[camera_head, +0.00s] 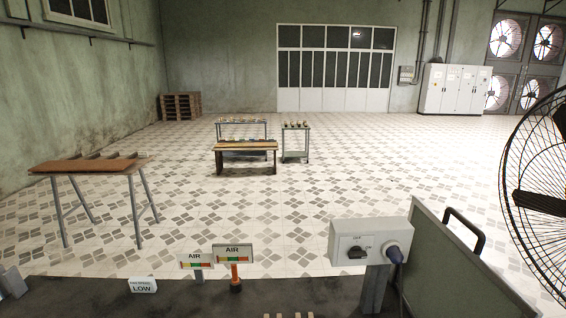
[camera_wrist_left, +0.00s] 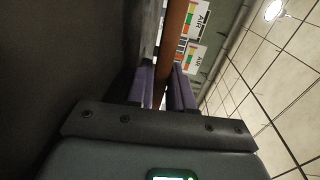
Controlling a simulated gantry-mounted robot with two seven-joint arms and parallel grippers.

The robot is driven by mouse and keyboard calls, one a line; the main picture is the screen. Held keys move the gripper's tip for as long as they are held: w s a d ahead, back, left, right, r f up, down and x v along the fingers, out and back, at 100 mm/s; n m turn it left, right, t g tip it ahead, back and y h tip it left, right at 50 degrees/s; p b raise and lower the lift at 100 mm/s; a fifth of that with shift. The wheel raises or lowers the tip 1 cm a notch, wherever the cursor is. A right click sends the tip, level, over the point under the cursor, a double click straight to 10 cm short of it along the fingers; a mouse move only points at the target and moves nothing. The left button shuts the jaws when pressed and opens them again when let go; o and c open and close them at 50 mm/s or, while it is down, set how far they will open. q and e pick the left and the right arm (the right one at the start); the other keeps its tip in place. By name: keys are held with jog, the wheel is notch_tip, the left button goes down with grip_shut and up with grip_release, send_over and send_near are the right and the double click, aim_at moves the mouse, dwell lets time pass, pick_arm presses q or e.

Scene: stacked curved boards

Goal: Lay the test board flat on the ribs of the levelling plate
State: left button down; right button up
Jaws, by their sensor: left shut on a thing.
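In the left wrist view my left gripper (camera_wrist_left: 163,74) has its purple fingers shut on a long reddish-brown strip (camera_wrist_left: 173,32), which looks like the test board seen edge-on. The strip runs away from the fingers toward the top of the picture, beside two AIR cards. Its far end is out of frame.
A dark bench top (camera_head: 75,296) fills the head view's front, with two AIR signs (camera_head: 195,261) (camera_head: 233,253), a LOW card (camera_head: 143,286) and a grey switch box (camera_head: 371,242). A fan (camera_head: 545,200) stands right. A brown-topped table (camera_head: 85,166) stands left.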

pick_arm(q)
jog(key=shift+s+f, duration=0.1)
jog(key=shift+f, duration=0.25)
jog(key=shift+r+p, duration=0.6)
jog(key=shift+p, duration=0.05)
jog(key=shift+r+p, duration=0.4)
jog(key=shift+r, duration=0.05)
dwell(0.6)
jog(key=shift+r+p, duration=2.4)
jog(key=shift+p, duration=0.2)
